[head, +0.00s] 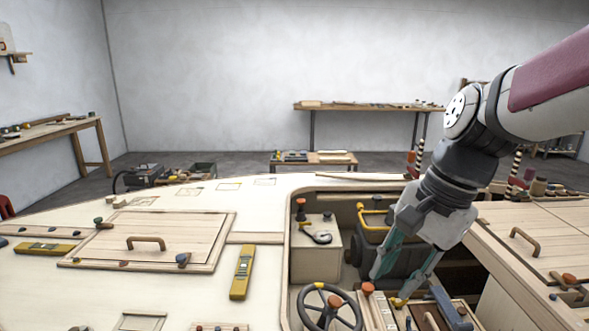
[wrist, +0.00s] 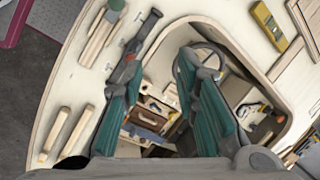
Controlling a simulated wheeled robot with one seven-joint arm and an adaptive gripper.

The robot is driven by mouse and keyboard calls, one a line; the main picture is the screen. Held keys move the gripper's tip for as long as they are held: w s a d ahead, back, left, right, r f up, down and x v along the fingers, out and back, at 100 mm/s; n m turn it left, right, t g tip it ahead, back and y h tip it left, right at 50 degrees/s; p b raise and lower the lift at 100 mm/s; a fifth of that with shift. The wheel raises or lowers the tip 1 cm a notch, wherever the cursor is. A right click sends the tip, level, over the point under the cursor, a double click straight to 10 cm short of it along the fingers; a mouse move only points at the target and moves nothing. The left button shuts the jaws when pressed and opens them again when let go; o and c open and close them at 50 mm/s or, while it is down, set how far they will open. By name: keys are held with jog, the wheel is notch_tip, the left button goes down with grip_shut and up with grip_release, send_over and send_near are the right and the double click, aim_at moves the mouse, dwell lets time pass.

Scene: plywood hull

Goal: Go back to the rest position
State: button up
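My gripper (head: 388,288) reaches down from the right in the head view, over the opening in the plywood deck. Its two teal-padded fingers are spread apart. In the wrist view my gripper (wrist: 157,68) also shows open, with no object held between the fingers.
A yellow level (head: 242,272) and a hatch panel with a handle (head: 150,240) lie left. Another handled panel (head: 545,240) lies right. A box with an orange-topped knob (head: 312,250) stands inside. Workbenches line the walls.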

jog(key=s+d+r+n+t+h+p, duration=0.1)
jog(key=s+d+n, duration=0.1)
jog(key=s+n, duration=0.3)
jog(key=s+d+r+n+t+h+p, duration=0.1)
jog(key=s+n, duration=0.4)
jog(key=s, duration=0.5)
jog(key=shift+s+d+r+n+t+h+p, duration=0.3)
jog(key=shift+d+r+t+h+p, duration=0.1)
jog(key=shift+d+r+t+h, duration=0.15)
